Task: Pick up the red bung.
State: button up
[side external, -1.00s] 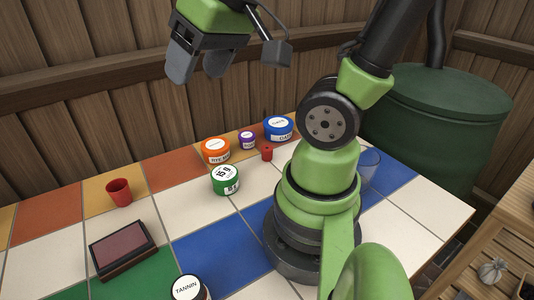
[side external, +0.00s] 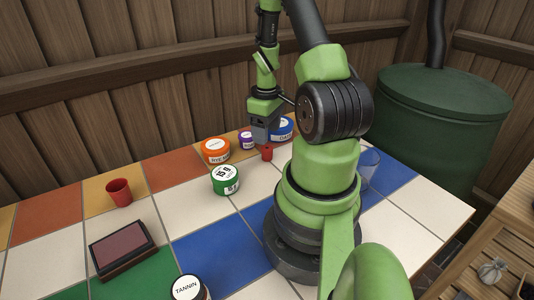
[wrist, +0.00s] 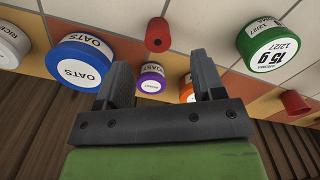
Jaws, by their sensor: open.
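The red bung (side external: 267,153) is a small red cylinder standing on a pale tile beside the labelled tubs. In the wrist view the bung (wrist: 158,35) is upright with a dark spot on its top, just beyond the fingertips and roughly centred between them. My gripper (side external: 265,134) points down close above the bung in the side view, and hides part of the blue tub. In the wrist view my gripper (wrist: 162,68) is open, with nothing between its fingers.
A purple-banded tub (wrist: 151,78), a blue OATS tub (wrist: 80,62), an orange tub (side external: 215,150) and a green tub (side external: 226,180) stand around the bung. A larger red cup-like piece (side external: 119,192) is far left.

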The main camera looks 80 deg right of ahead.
aim_at(267, 148)
jog(key=shift+d+f, duration=0.1)
jog(key=shift+f, duration=3.35)
jog(key=c, duration=1)
